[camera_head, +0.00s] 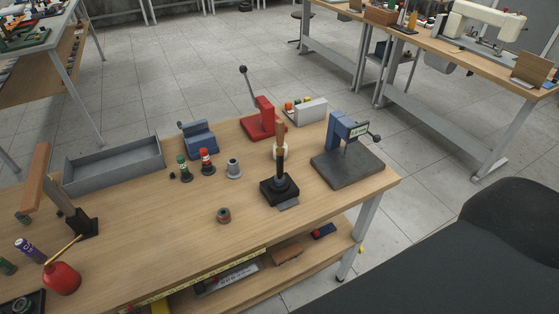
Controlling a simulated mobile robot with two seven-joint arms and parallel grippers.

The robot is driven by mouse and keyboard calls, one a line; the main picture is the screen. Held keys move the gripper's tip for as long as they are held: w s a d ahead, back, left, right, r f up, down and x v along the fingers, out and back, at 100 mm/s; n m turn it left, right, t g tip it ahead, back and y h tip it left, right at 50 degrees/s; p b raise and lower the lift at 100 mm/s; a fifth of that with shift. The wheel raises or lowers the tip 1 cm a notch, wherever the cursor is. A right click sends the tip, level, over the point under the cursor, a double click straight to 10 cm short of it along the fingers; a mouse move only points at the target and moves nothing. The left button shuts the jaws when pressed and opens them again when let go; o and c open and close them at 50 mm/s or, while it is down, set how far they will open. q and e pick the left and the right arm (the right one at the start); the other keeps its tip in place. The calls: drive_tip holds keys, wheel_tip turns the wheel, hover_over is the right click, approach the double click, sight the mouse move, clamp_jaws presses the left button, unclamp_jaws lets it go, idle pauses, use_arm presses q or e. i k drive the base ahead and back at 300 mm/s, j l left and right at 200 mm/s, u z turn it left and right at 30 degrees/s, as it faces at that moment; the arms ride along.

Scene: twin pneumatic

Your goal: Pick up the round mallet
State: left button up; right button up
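No object shows clearly as the round mallet. An upright tool (281,133) with a wooden top and a dark lower part stands on a black square block near the middle right of the wooden bench (150,250). A pale round piece shows around its middle, but I cannot tell whether it belongs to the tool. At the bench's left, a tilted tool (37,170) has a long brown wooden part and a grey piece by a black block (82,224). I cannot tell which of them is the mallet. Neither gripper is in view.
A red lever press (262,118) and a blue press on a grey base (347,165) stand near the upright tool. A grey tray (115,164), a blue block (198,138), small bottles (206,160) and a red oil can (62,278) share the bench. Its front middle is mostly clear.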

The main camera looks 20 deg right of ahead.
sight(280, 126)
drive_tip(key=l+z, duration=0.1)
drive_tip(key=l, duration=0.5)
drive_tip(key=i+l+z, duration=0.1)
drive_tip(key=l, duration=0.5)
drive_tip(key=l+z, duration=0.1)
drive_tip(key=l, duration=0.5)
drive_tip(key=i+l+z, duration=0.1)
drive_tip(key=l, duration=0.45)
